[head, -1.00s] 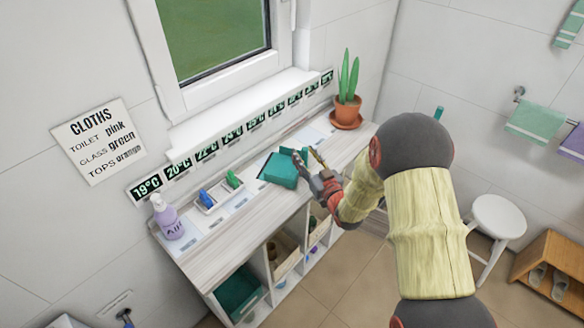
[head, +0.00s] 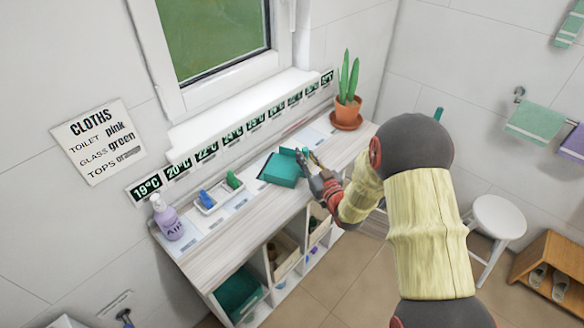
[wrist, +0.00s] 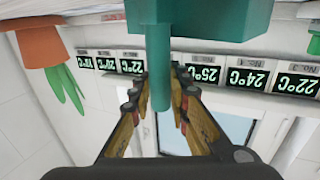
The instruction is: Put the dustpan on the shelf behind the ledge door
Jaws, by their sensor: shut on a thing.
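The teal dustpan (head: 280,171) is at the ledge top (head: 240,226), below the window; I cannot tell whether it touches the surface. My gripper (head: 309,160) is at its right side, shut on its handle. In the wrist view, which is upside down, the handle (wrist: 159,70) runs between the two fingers of my gripper (wrist: 160,92), and the dustpan's body (wrist: 215,18) is at the top edge. I cannot make out the ledge door or the shelf behind it in these views.
A potted plant (head: 347,106) stands at the ledge's right end. A tray (head: 218,195) with blue and green items and a lilac pump bottle (head: 167,219) stand to the left. Open cubbies with a teal bin (head: 238,294) are below. A white stool (head: 497,218) is at right.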

